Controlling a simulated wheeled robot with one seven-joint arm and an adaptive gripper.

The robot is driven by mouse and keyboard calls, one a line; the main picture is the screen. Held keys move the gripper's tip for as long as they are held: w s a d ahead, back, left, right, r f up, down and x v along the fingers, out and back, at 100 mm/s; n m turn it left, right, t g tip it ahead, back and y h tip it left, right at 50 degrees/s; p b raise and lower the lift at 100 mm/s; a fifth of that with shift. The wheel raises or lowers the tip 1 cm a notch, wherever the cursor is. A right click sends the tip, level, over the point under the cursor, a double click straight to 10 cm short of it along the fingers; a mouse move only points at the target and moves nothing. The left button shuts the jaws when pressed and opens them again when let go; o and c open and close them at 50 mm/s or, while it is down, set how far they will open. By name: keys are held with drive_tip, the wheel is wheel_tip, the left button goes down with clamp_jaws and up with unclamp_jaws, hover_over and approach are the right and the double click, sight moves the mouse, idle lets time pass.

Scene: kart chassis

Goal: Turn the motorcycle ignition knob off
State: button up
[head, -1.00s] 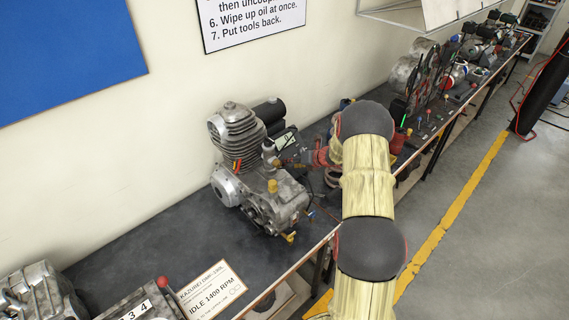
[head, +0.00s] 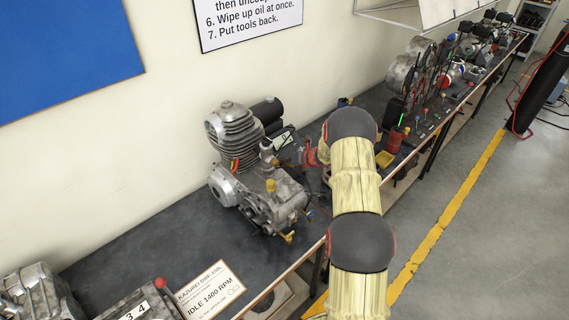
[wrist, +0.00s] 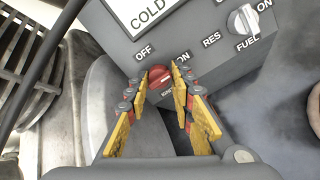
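In the wrist view a red knob (wrist: 160,77) sits low on a grey panel (wrist: 190,38), between the printed labels OFF on its left and ON on its right. I cannot tell clearly which label it points to. My gripper (wrist: 163,82) has its yellow-padded fingers spread on either side of the knob. The knob lies between the fingertips, with a small gap at the right; contact at the left is unclear. In the head view my arm hides the knob and most of the gripper. A motorcycle engine (head: 240,165) stands on the bench to its left.
A silver knob (wrist: 242,18) marked FUEL, with RES and ON, is at the panel's upper right. Metal engine parts (wrist: 95,100) crowd the wrist view's left. The dark bench (head: 140,240) has clear room left of the engine. More engine parts and gauges line its far end.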

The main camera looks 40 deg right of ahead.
clamp_jaws()
drive_tip(key=shift+n+b, duration=0.3)
drive_tip(key=n+b, duration=0.2)
drive_tip(key=shift+f+n, duration=0.15)
drive_tip(key=shift+n, duration=0.25)
drive_tip(key=n+b, duration=0.4)
drive_tip(key=n, duration=0.1)
drive_tip(key=shift+w+d+n, duration=0.1)
drive_tip(key=shift+n, duration=0.2)
drive_tip(key=n+b, duration=0.4)
drive_tip(key=shift+g, duration=0.4)
drive_tip(key=shift+n+b, duration=1.8)
drive_tip(key=shift+n, duration=0.7)
drive_tip(key=o, duration=0.5)
unclamp_jaws()
drive_tip(key=shift+r, duration=0.2)
